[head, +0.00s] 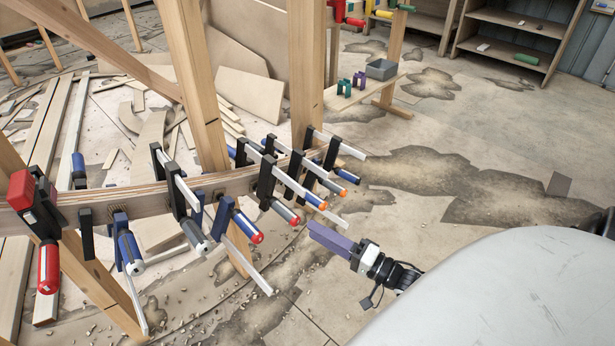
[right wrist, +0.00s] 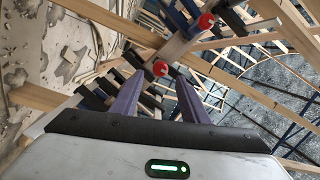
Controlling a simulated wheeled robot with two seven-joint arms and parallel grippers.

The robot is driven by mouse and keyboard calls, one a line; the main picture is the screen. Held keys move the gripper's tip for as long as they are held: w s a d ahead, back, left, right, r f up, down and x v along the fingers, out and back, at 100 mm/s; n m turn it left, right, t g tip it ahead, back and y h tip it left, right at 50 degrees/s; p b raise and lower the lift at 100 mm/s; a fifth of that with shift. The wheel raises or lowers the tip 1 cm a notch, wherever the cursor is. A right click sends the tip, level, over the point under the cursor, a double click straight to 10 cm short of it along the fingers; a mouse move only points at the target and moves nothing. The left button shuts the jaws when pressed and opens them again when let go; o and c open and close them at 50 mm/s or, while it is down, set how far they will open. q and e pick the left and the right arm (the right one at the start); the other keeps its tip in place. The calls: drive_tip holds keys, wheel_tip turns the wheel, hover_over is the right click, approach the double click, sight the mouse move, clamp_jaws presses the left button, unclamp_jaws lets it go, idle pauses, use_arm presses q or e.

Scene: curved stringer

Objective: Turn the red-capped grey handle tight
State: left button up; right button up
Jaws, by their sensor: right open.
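The red-capped grey handle (head: 286,212) belongs to one of several bar clamps on the curved wooden stringer (head: 143,200). It points down and right, its red cap towards me. A blue handle with a red cap (head: 247,226) sits just left of it. My right gripper (head: 328,238) has purple fingers and is apart from the handle, to its lower right. In the right wrist view the fingers (right wrist: 158,97) are spread and empty. A red cap (right wrist: 160,69) shows beyond the gap between them; a second red cap (right wrist: 206,20) is higher up. My left gripper is out of view.
Orange-capped blue handles (head: 315,200) and clamp bars crowd the right end of the stringer. Wooden posts (head: 196,85) stand behind. A low bench (head: 360,88) with a grey bin (head: 381,69) is farther back.

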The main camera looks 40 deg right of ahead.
drive_tip(key=shift+s, duration=0.15)
drive_tip(key=v, duration=0.4)
drive_tip(key=shift+s+a+f, duration=0.15)
drive_tip(key=shift+s+a, duration=0.05)
idle(0.3)
idle(0.4)
